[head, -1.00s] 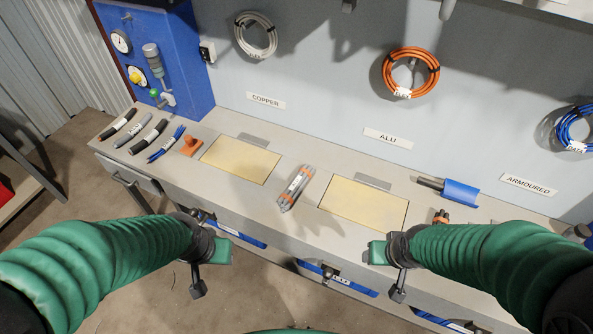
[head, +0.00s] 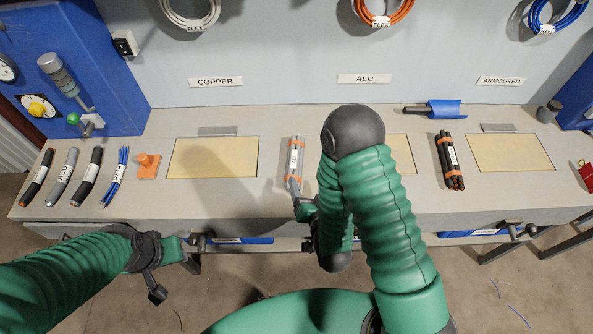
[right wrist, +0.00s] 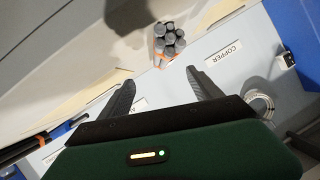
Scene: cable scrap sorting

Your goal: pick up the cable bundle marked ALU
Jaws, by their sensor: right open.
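A bundle of grey cables (head: 294,158) with orange bands and a white label lies on the bench between two yellow panels. Its label is too small to read for certain. My right gripper (head: 296,190) is at its near end, partly hidden by my arm. In the right wrist view the fingers of my right gripper (right wrist: 163,78) are open, with the bundle's cut ends (right wrist: 168,40) ahead, between and beyond the fingertips. The gripper is empty. My left gripper (head: 172,249) hangs before the bench front; its fingers are not clear.
A black cable bundle (head: 448,160) with orange bands lies to the right. Several short cables, one grey and marked ALU (head: 63,177), lie at the left beside an orange stamp-like object (head: 147,166). A blue scoop (head: 445,109) lies at the back. The ALU sign (head: 364,79) is on the wall.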

